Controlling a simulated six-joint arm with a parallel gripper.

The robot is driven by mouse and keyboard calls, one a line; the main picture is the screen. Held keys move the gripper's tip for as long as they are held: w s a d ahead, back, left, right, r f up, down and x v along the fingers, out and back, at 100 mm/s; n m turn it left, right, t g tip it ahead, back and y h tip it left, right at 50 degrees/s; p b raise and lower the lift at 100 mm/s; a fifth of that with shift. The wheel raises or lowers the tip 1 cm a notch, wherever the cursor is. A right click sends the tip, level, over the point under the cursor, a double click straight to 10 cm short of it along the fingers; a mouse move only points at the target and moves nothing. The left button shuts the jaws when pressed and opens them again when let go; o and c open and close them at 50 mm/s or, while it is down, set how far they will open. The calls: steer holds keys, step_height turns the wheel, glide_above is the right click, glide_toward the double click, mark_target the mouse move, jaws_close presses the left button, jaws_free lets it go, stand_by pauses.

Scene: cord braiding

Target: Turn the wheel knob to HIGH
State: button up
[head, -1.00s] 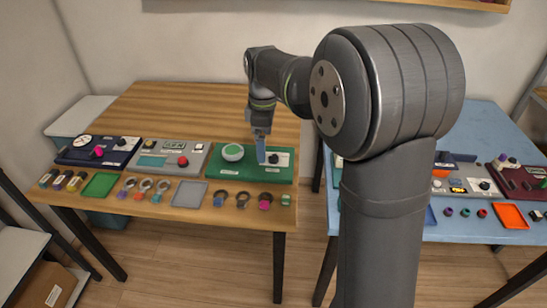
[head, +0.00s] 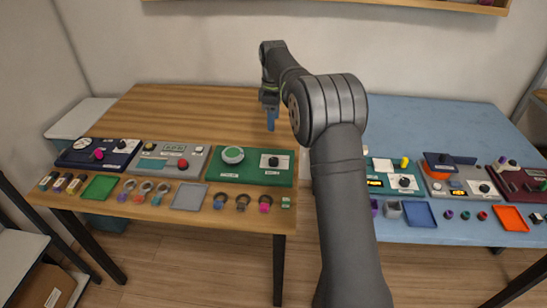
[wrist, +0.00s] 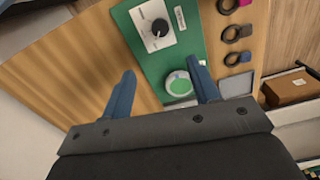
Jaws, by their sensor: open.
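A green panel (head: 225,177) stands near the front edge of the wooden table. On its right half is a white plate (head: 266,163) bearing a small black knob (head: 273,161). In the wrist view the plate shows again, with the black knob (wrist: 159,28) and marks around it too small to read. A round green disc with a pale grey rim (head: 232,155) is on the panel's left half. I cannot tell which of the two is the wheel knob. My gripper (head: 271,124) is open and empty, above and behind the panel, apart from both.
Two more panels, a dark blue one (head: 82,159) and a grey one (head: 148,168), stand to the left. Rings, a green tray (head: 100,187) and a grey tray (head: 189,196) lie in front. The back of the wooden table is clear. A blue table (head: 430,120) with more devices is at right.

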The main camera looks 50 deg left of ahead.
mark_target(274, 160)
step_height(274, 160, down, 17)
steer(key=shift+f, duration=0.1)
stand_by(0.3)
steer(key=shift+c, duration=0.5)
steer(key=c, duration=0.9)
